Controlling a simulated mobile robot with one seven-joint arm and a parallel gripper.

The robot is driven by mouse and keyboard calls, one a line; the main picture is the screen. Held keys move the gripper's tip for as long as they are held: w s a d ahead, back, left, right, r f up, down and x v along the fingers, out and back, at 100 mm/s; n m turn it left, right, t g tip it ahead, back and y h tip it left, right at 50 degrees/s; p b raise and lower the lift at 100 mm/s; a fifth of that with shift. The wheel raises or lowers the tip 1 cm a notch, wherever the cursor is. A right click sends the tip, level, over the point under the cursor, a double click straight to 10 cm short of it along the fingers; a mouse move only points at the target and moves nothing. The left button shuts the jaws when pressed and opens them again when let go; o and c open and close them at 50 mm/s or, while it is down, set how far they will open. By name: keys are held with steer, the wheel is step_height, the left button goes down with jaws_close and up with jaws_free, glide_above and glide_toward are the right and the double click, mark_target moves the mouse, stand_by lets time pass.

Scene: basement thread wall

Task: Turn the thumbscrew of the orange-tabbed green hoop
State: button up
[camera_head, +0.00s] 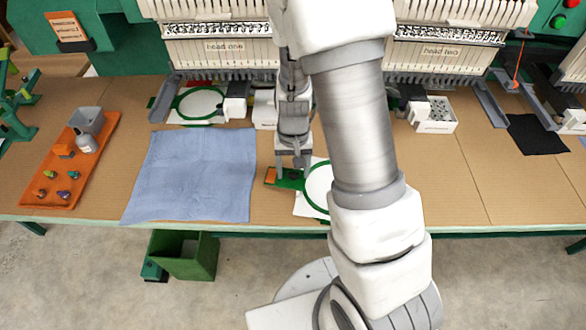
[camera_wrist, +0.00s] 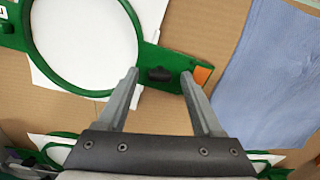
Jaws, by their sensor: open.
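The orange-tabbed green hoop (camera_head: 308,196) lies on the table with white fabric in its ring, partly hidden behind my arm. In the wrist view its ring (camera_wrist: 33,45) is at the upper left. Its orange tab (camera_wrist: 202,76) is at the end of its green bar and also shows in the head view (camera_head: 271,175). A dark thumbscrew (camera_wrist: 159,74) sits on the bar between ring and tab. My gripper (camera_wrist: 160,72) is open, its fingertips on either side of the thumbscrew in the picture; contact cannot be told. In the head view my gripper (camera_head: 294,162) is over the bar.
A blue cloth (camera_head: 193,175) lies left of the hoop. Another green hoop (camera_head: 200,104) is behind it, under the left embroidery head. An orange tray (camera_head: 66,190) with small items is far left. A white box (camera_head: 437,118) stands right. Bare table lies right of my arm.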

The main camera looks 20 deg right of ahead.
jaws_close()
stand_by(0.3)
steer(key=shift+m+p, duration=0.3)
steer(key=shift+m, duration=1.1)
jaws_free()
